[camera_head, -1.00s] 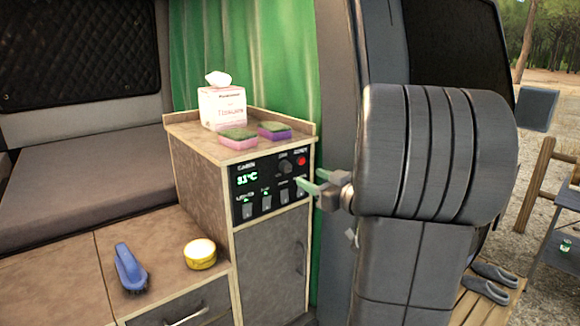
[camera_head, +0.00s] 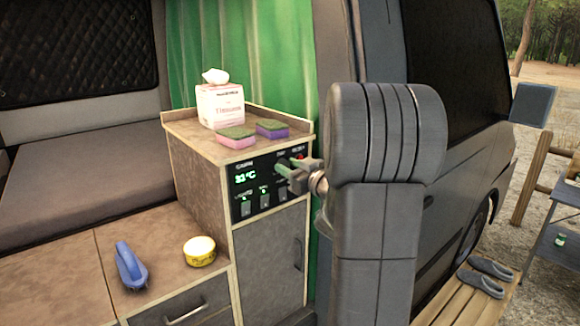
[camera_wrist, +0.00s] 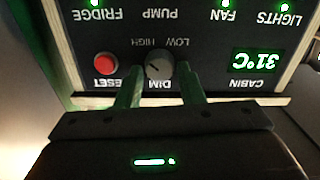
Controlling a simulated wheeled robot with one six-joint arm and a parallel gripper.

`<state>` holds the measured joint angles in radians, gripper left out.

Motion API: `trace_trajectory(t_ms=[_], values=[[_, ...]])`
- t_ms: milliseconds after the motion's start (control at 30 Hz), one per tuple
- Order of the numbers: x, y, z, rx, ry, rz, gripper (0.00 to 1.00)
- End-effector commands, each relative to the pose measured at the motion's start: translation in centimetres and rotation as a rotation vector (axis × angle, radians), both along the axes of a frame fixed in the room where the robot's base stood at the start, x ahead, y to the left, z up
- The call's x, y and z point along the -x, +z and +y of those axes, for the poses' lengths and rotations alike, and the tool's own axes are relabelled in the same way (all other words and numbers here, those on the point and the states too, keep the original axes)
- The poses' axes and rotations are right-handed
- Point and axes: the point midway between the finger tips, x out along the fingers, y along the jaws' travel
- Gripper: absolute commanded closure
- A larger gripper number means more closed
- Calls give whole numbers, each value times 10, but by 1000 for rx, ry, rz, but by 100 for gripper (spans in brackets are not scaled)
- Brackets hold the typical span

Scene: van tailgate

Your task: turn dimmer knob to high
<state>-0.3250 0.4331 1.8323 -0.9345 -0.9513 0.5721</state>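The black control panel (camera_head: 262,180) is on the front of the cabinet. In the wrist view, which shows the panel upside down, the round grey dimmer knob (camera_wrist: 159,68) sits above the label DIM, with HIGH and LOW printed on its far side. A pale mark shows on its face, but its exact setting is hard to read. My gripper (camera_wrist: 159,76) is open, one green finger on each side of the knob. I cannot tell whether the fingers touch it. In the head view my gripper (camera_head: 287,177) hides the knob.
The red RESET button (camera_wrist: 105,65) is close beside one finger. Switches (camera_head: 264,199) line the panel's lower part. Two sponges (camera_head: 236,138) and a tissue box (camera_head: 220,105) stand on the cabinet top. A brush (camera_head: 130,266) and yellow tin (camera_head: 200,251) lie on the lower counter.

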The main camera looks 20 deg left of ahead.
Motion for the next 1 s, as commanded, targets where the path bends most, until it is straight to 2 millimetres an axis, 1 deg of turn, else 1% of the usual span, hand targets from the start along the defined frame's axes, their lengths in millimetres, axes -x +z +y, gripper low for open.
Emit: trace_trajectory(t_ms=[33,100,133,267,433,600,933,967,1000], values=[[0,0,0,0,0,0,76],[0,0,0,0,0,0,90],[0,0,0,0,0,0,94],[0,-1,0,7,0,-11,94],[0,-4,0,52,-1,-90,94],[1,-2,0,92,0,-159,94],[0,0,0,99,-1,-168,94],[0,0,0,99,-1,-168,65],[0,0,0,99,-1,-168,58]])
